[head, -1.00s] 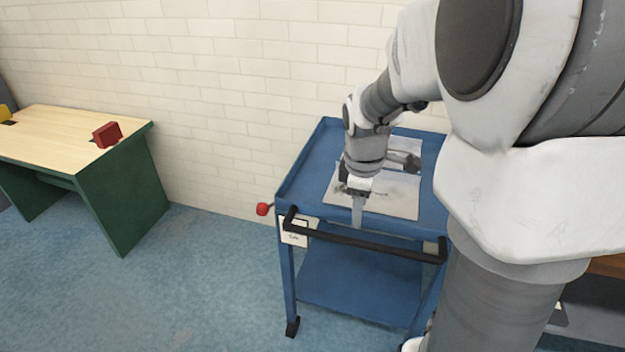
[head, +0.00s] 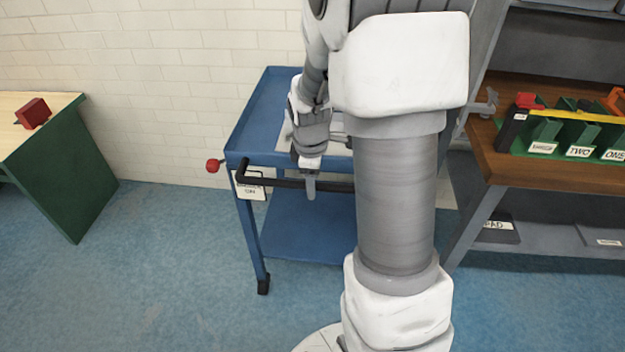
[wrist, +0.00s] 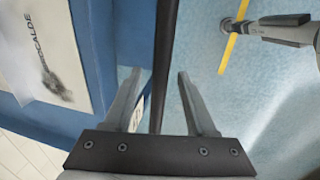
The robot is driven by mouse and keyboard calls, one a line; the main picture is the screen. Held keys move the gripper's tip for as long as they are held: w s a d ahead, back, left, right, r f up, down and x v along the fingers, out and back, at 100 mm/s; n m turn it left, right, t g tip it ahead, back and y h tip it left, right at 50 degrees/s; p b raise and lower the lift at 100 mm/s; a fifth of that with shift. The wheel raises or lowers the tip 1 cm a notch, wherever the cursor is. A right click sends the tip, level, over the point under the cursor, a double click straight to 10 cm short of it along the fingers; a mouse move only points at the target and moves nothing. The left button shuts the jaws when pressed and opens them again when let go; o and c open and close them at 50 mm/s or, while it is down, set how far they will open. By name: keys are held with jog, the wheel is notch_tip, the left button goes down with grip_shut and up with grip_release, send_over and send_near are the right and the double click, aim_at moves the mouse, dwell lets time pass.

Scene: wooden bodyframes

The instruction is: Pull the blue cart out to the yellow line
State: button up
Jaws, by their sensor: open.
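The blue cart (head: 247,117) stands against the brick wall, partly hidden behind my arm in the head view. Its black handle bar (head: 272,182) runs along the near side. My gripper (head: 310,187) is at that bar, pointing down. In the wrist view my gripper (wrist: 159,74) is open, with the bar (wrist: 164,45) running between its two fingers. I see a gap between the bar and the right finger; contact is not clear. The yellow line (wrist: 236,42) shows on the blue floor in the wrist view, on the far side of the bar from the cart.
A red knob (head: 213,165) sticks out from the cart's left side. A green-sided table (head: 62,165) with a red block (head: 33,113) stands at left. A wooden workbench (head: 500,167) with green labelled bins stands close at right. The floor left of the cart is clear.

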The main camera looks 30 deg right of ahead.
grip_shut()
dwell(1.3)
